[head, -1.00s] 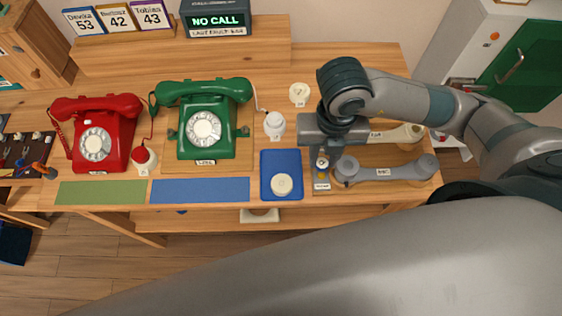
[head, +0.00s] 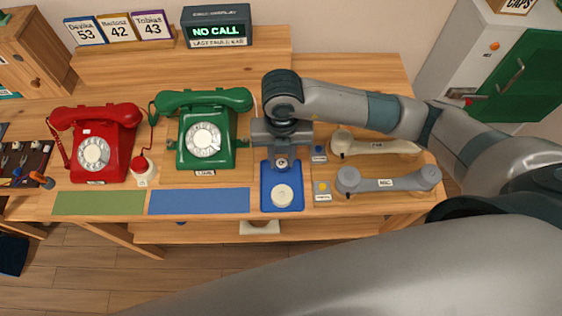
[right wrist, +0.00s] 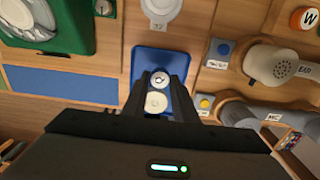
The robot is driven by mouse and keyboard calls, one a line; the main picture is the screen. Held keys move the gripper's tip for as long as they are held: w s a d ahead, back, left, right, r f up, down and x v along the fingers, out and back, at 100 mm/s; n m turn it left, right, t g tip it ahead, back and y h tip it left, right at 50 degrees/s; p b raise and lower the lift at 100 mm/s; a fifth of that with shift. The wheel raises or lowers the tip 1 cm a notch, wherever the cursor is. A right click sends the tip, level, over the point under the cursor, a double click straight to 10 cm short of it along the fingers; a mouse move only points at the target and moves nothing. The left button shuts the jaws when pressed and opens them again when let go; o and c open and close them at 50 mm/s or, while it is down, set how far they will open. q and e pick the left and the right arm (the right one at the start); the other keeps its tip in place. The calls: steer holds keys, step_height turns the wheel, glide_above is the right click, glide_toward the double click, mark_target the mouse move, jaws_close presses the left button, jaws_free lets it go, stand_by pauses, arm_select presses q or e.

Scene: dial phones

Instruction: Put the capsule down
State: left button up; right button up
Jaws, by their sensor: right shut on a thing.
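My right gripper (head: 281,163) points down over the upper part of the blue tray (head: 266,203). It is shut on the capsule (head: 282,163), a small round silvery piece of which little shows. In the right wrist view the capsule (right wrist: 160,80) sits between the two dark fingertips, over the blue tray (right wrist: 151,59). A round cream disc (head: 282,195) lies on the lower part of the tray, and it also shows in the right wrist view (right wrist: 156,103). I cannot tell whether the capsule touches the tray. My left gripper is not in view.
A green dial phone (head: 203,130) and a red dial phone (head: 97,143) stand to the left. A cream handset (head: 375,145) and a grey handset (head: 388,180) lie to the right, beside small button boxes. Blue (head: 199,201) and green (head: 98,203) mats line the front edge.

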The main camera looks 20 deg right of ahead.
mark_target(281, 163)
steer(key=shift+f, duration=0.15)
step_height(281, 163, down, 4)
steer(key=shift+r+p, duration=0.25)
steer(key=shift+p, duration=0.5)
steer(key=shift+f, duration=0.15)
steer(key=shift+f, duration=0.15)
steer(key=o, duration=0.8)
